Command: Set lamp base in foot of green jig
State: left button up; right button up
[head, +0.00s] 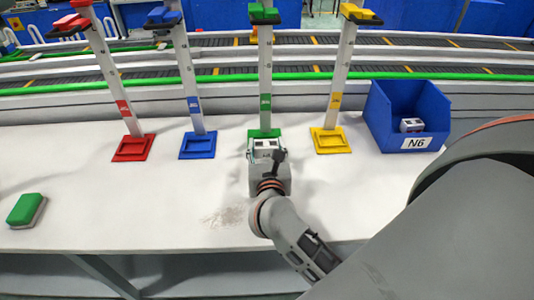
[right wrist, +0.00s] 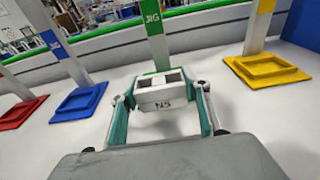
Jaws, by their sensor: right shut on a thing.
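The lamp base (head: 265,144) is a small white block with openings in its top; in the right wrist view it (right wrist: 162,92) shows the label N5. My right gripper (head: 266,154) is shut on it, with one finger at each side (right wrist: 160,112). The green jig (head: 265,90) stands upright straight beyond the lamp base. Its green foot (head: 256,133) is mostly hidden behind the lamp base and gripper, and I cannot tell whether they touch. My left gripper is not in view.
Red (head: 132,148), blue (head: 198,145) and yellow (head: 331,140) jig feet flank the green one. A blue bin (head: 378,119) marked N6 holds a white part (head: 411,125). A green-topped sponge-like block (head: 26,209) lies far left.

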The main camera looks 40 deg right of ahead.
jog(key=x, duration=0.4)
jog(key=r+x, duration=0.1)
jog(key=x, duration=0.1)
jog(key=shift+w+d, duration=0.15)
jog(key=shift+w, duration=0.05)
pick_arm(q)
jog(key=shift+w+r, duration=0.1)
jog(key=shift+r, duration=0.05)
pick_arm(e)
jog(key=shift+w+d, duration=0.1)
jog(key=shift+w, duration=0.05)
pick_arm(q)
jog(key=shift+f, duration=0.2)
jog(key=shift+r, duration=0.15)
pick_arm(e)
jog(key=shift+f, duration=0.1)
dwell(0.5)
